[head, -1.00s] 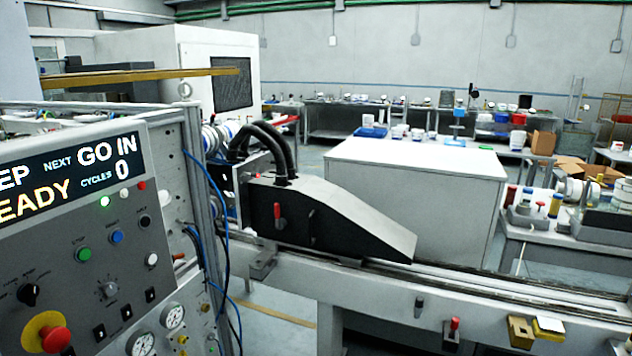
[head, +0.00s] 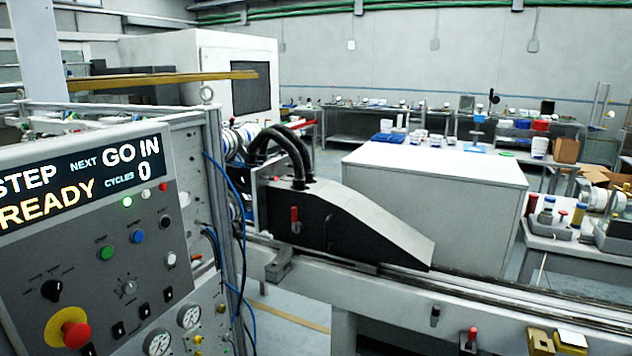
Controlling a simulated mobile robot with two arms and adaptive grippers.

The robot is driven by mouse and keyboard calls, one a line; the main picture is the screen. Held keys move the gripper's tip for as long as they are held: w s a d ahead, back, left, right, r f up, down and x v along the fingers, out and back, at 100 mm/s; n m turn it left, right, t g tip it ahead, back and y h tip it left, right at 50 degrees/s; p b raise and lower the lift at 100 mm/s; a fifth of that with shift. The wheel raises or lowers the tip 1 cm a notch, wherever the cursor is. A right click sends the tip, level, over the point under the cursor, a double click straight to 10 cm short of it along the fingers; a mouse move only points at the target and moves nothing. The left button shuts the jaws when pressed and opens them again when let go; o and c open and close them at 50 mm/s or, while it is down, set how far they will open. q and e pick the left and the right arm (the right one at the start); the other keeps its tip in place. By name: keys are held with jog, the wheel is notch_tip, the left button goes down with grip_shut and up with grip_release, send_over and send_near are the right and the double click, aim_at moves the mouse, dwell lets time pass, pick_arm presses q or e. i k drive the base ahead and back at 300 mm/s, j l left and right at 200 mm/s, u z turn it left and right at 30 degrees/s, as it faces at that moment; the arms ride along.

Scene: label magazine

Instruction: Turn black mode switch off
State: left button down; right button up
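The black mode switch (head: 52,290) is a rotary knob on the grey control panel (head: 75,240) at the left. The small print around it is too blurred to read, so its set position cannot be told. Above it, the panel's display (head: 85,185) reads "STEP", "NEXT GO IN", "READY" and "CYCLES 0". A red mushroom button on a yellow base (head: 70,328) sits just below the switch. Neither of my grippers is in view.
Green (head: 106,253) and blue (head: 137,236) buttons and a grey dial (head: 129,287) share the panel. Pressure gauges (head: 157,342) and blue hoses are beside it. A black sloped machine housing (head: 340,225) stands on the rail to the right. A white-topped cabinet (head: 440,165) is behind.

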aim_at(51, 288)
jog(key=u, duration=1.25)
jog(key=l+u, duration=0.55)
jog(key=l, duration=0.2)
